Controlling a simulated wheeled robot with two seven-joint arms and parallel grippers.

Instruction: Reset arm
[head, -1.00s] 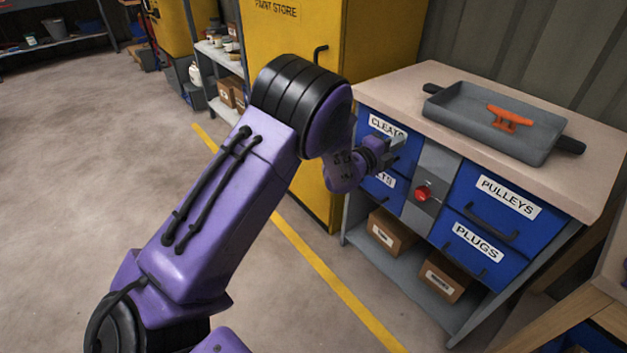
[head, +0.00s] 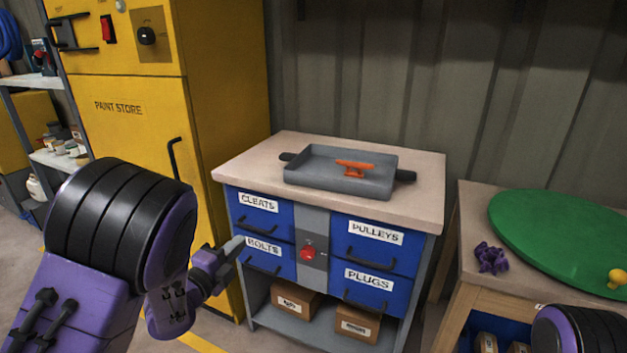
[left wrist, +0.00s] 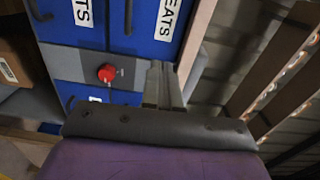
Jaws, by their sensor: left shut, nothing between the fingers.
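My left arm comes in from the lower left in the head view. Its gripper (head: 234,246) is shut and empty, in front of the left drawers of a cabinet, close to the BOLTS label. In the left wrist view the shut fingers (left wrist: 163,86) show against the drawer fronts. Whether they touch the cabinet I cannot tell. A rounded part of my right arm shows at the lower right of the head view, and its gripper is out of sight.
The cabinet (head: 229,173) has blue drawers, which look closed, and a red knob (head: 308,253). On top, a grey tray (head: 300,172) holds an orange cleat (head: 355,168). A yellow paint store (head: 225,90) stands left. At right, a bench carries a green disc (head: 560,235) and a purple object (head: 491,257).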

